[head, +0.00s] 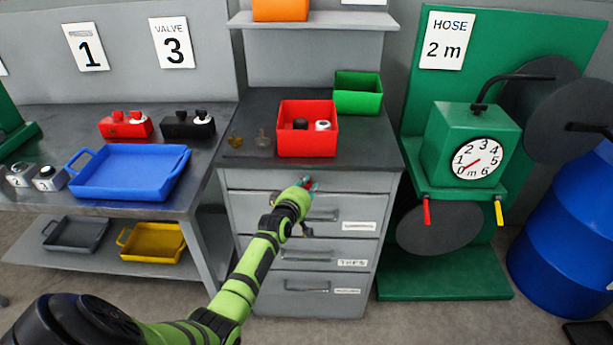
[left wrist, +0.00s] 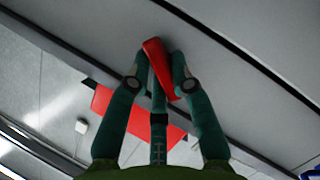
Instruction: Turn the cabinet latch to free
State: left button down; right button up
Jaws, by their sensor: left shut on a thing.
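The grey drawer cabinet (head: 232,215) stands in the middle of the head view. A red latch (left wrist: 158,68) sits on its front, just below the dark top. My left gripper (head: 308,184) reaches the upper front of the cabinet. The latch lies slightly slanted in that view. In the head view my gripper hides most of it, and I cannot tell which setting it points to. My right gripper is in neither view.
A red bin (head: 307,142) and a green bin (head: 358,97) stand on the cabinet top. Drawer handles (head: 306,285) stick out below my gripper. A workbench with a blue tray (head: 130,174) is at left. A green hose stand (head: 445,270) and blue barrel (head: 565,240) are at right.

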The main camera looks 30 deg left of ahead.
pick_arm(q)
jog(key=shift+d+r+m+g+y+p, duration=0.15)
jog(key=shift+m+g+p, duration=0.1)
jog(key=shift+m+p, duration=0.35)
jog(key=shift+r+m+g+y+p, duration=0.15)
jog(key=shift+m+g+p, duration=0.1)
jog(key=shift+m+p, duration=0.35)
jog(key=shift+w+f+m+g+y+p, duration=0.1)
jog(key=shift+f+m+g+y+p, duration=0.15)
jog(key=shift+m+p, duration=0.25)
jog(key=shift+d+m+g+y, duration=0.1)
jog(key=shift+m+g+y, duration=0.15)
jog(key=shift+m, duration=0.05)
jog(key=shift+f+m+g+y+b, duration=0.2)
jog(key=shift+m+g+y+b, duration=0.25)
jog(key=shift+m, duration=0.45)
jog(key=shift+m+g+y+b, duration=0.35)
jog(key=shift+m+y+b, duration=0.2)
jog(key=shift+m+b, duration=0.45)
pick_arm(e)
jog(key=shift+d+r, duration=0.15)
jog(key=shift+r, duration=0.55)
pick_arm(q)
jog(key=c, duration=1.4)
grip_release()
jog(key=shift+o, duration=0.2)
